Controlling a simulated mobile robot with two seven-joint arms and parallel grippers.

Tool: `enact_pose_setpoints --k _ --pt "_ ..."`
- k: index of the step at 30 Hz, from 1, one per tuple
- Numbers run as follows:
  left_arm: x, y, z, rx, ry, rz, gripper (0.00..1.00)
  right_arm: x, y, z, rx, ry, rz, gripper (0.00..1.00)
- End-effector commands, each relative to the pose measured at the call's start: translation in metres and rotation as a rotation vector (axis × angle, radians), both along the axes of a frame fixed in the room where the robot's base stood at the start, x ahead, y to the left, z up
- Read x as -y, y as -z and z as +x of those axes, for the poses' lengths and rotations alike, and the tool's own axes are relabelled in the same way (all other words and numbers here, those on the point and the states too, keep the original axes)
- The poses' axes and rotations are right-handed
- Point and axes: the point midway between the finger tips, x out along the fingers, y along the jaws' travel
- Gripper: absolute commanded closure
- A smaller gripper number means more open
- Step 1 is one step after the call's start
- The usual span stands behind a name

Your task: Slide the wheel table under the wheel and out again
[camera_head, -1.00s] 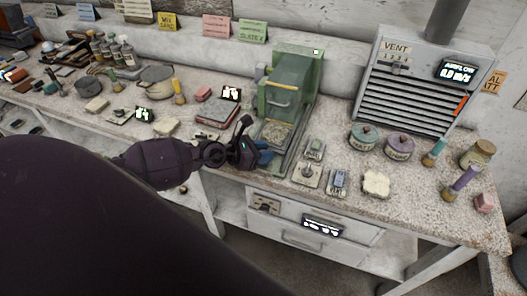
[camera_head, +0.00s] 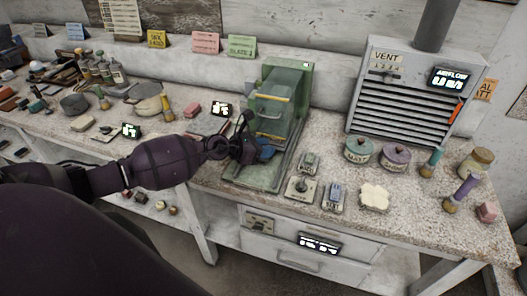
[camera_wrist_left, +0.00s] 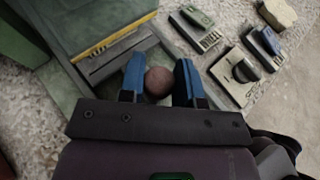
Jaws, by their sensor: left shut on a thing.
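The green wheel machine (camera_head: 287,92) stands on the bench, its guard edged with a yellow stripe. The wheel is hidden inside the guard. My left gripper (camera_head: 264,153) is low at the front of the machine. In the left wrist view, its blue fingers (camera_wrist_left: 160,76) are shut on a round brown knob (camera_wrist_left: 158,83), one on each side. The knob is close in front of the guard's striped lower edge. The wheel table lies mostly hidden under the guard. The bare green base (camera_head: 252,176) shows in front of my gripper. My right gripper is not in view.
Small switch boxes (camera_head: 301,188) stand close to the right of the base. Beyond are a scalloped white block (camera_head: 374,197), lidded jars (camera_head: 358,149) and the vent box (camera_head: 408,95). A pot (camera_head: 146,97) and small tools crowd the bench on the left.

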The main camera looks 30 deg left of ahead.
Motion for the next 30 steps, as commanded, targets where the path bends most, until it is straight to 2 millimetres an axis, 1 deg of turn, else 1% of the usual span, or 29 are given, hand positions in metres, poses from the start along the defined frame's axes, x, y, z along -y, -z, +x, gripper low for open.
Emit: enact_pose_setpoints --k 2,3,5,6,7,15,19,23,30 --pt "0.0 0.0 0.0 -0.001 0.0 0.001 1.0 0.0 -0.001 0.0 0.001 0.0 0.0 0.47" --pt "0.0 0.0 0.0 -0.001 0.0 0.0 0.66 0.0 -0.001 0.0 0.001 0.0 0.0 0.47" --pt "0.0 0.0 0.0 -0.001 0.0 0.0 0.57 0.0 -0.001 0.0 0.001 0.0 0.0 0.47" --pt "0.0 0.0 0.0 -0.001 0.0 0.0 0.5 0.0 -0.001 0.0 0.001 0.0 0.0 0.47" --pt "0.0 0.0 0.0 -0.001 0.0 0.0 0.47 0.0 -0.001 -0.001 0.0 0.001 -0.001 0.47" --pt "0.0 0.0 -0.001 -0.001 0.0 0.001 0.47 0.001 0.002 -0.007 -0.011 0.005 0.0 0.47" --pt "-0.004 -0.003 -0.007 -0.002 0.0 0.001 0.47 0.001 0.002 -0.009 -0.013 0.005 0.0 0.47" --pt "-0.013 -0.01 -0.021 -0.003 0.0 0.002 0.47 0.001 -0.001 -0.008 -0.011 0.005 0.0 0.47" --pt "-0.035 -0.025 -0.056 -0.003 0.0 0.002 0.47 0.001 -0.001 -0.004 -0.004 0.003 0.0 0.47"
